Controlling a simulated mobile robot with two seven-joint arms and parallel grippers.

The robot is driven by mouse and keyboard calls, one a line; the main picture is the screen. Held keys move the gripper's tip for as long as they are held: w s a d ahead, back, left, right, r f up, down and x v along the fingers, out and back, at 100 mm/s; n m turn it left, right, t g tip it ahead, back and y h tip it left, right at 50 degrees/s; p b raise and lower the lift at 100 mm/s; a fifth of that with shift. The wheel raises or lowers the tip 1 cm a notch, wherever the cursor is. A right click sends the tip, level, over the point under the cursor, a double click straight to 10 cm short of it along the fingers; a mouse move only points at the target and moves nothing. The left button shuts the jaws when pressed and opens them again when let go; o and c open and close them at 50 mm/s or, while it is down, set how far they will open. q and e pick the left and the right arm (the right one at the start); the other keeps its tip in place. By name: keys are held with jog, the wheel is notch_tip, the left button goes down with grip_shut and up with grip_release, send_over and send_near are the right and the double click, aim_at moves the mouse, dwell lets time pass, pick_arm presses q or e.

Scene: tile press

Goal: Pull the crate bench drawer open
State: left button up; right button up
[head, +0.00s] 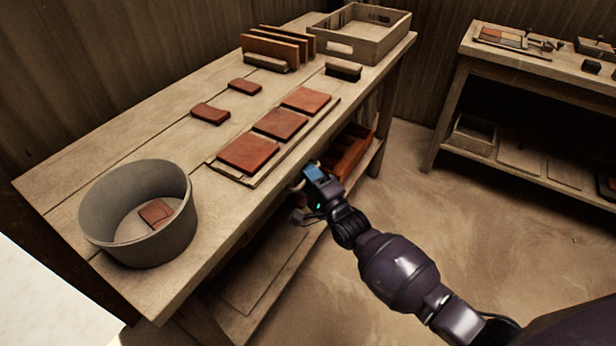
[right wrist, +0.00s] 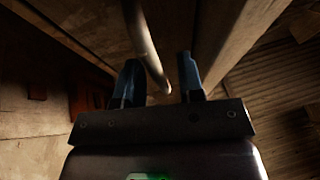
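The wooden bench (head: 165,125) runs along the wall in the head view, with an open wooden crate (head: 375,38) at its far end. My right gripper (head: 303,186) is at the bench's front edge, beside a pale handle (head: 294,186). In the right wrist view, the round handle bar (right wrist: 146,45) reaches down between the two blue fingers of my right gripper (right wrist: 160,78). The fingers are apart, with a visible gap to the bar. The drawer front is mostly hidden under the tabletop edge, so its position is unclear. My left gripper is out of view.
A grey tub (head: 135,195) with a red tile inside stands at the near end. Several red tiles (head: 278,123) lie on the top. A reddish box (head: 348,150) sits under the bench. Another table (head: 530,65) stands at right, with open floor between.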

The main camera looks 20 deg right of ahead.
jog(key=shift+w, duration=0.1)
grip_shut()
dwell(0.3)
jog(key=s+d+p, duration=0.3)
jog(key=s+d, duration=1.2)
jog(key=s, duration=0.5)
jog(key=shift+s+d, duration=0.2)
jog(key=shift+d, duration=0.15)
grip_release()
